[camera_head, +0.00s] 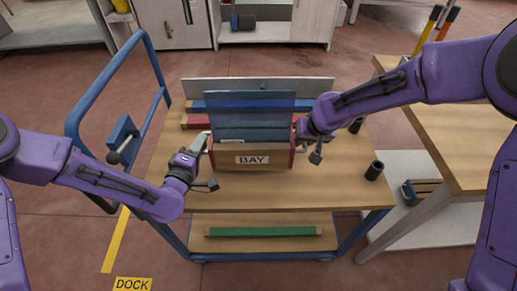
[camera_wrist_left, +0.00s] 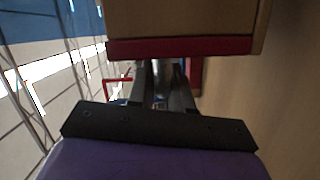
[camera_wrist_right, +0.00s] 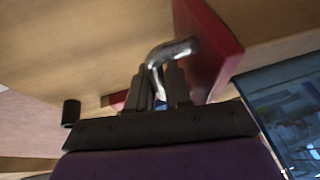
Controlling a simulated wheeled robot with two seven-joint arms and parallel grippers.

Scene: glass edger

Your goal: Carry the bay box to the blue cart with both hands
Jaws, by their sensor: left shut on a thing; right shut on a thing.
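The bay box (camera_head: 237,158) is a wooden box with red ends and a "BAY" label, holding upright blue glass panes (camera_head: 250,103). It is over the wooden top of the blue cart (camera_head: 290,197); I cannot tell whether it touches the top. My left gripper (camera_head: 203,146) is shut on the handle at the box's left end; the left wrist view shows its fingers (camera_wrist_left: 160,88) at the red end. My right gripper (camera_head: 301,130) is shut on the handle at the right end; the right wrist view shows its fingers on the bent metal handle (camera_wrist_right: 172,50).
Blue and red strips (camera_head: 196,121) lie behind the box. A dark cylinder (camera_head: 374,170) stands at the cart's right. A green strip (camera_head: 262,231) lies on the lower shelf. A wooden table (camera_head: 462,135) is at right. The cart top's front is clear.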

